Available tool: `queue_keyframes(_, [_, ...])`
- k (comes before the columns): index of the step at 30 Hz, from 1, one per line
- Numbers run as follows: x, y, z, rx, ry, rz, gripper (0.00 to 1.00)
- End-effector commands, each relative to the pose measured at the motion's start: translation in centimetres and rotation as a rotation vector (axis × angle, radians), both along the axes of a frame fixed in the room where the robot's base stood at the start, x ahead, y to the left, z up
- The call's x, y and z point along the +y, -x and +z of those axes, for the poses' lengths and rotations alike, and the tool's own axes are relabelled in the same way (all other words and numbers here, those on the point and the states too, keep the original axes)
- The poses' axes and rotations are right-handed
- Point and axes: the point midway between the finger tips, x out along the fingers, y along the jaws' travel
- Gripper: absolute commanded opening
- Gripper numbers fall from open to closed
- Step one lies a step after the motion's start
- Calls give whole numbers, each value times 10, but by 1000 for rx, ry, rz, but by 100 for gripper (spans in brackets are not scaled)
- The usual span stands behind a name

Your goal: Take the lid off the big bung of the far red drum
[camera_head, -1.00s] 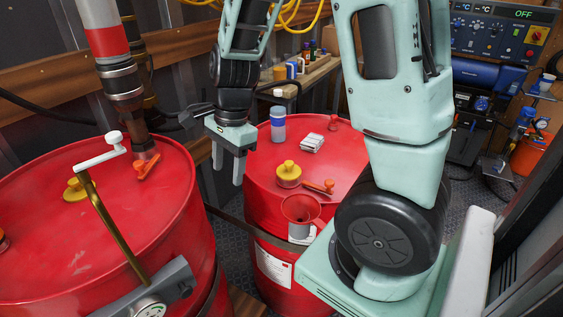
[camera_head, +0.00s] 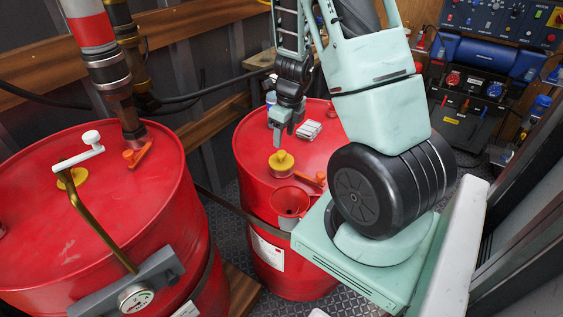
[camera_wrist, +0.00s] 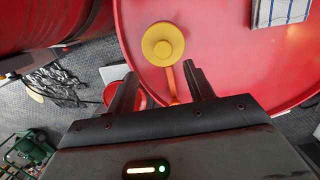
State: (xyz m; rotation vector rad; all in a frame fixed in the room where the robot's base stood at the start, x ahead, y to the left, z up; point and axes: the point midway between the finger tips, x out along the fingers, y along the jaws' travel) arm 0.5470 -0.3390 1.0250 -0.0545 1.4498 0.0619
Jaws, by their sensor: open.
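The far red drum (camera_head: 250,150) stands in the middle of the head view. Its top also fills much of the wrist view (camera_wrist: 235,70). A yellow round lid (camera_head: 281,161) sits on the big bung near the drum's front edge. In the wrist view the lid (camera_wrist: 163,44) lies just ahead of my fingertips, near the middle between them. My gripper (camera_head: 283,133) is open and empty above the drum top, just behind the lid in the head view. In the wrist view its two fingers (camera_wrist: 160,74) are spread apart.
An orange-handled tool or lever (camera_head: 313,179) lies beside the lid. A red funnel (camera_head: 290,202) is at the drum's front. A folded cloth (camera_head: 309,130) and a bottle lie behind. The near red drum (camera_head: 120,215) with its pipe and brass crank fills the left.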

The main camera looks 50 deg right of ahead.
Motion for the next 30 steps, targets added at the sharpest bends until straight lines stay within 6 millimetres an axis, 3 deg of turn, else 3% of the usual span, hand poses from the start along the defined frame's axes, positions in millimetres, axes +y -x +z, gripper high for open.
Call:
queue_keyframes(3, [0, -2, -15, 0, 0, 0, 53])
queue_keyframes(9, [-1, -4, -27, 1, -1, 1, 53])
queue_keyframes(18, [-6, -12, -66, 1, -2, 0, 53])
queue_keyframes(27, [-6, -13, -71, -1, 0, 3, 53])
queue_keyframes(30, [-6, -13, -71, -1, 0, 3, 28])
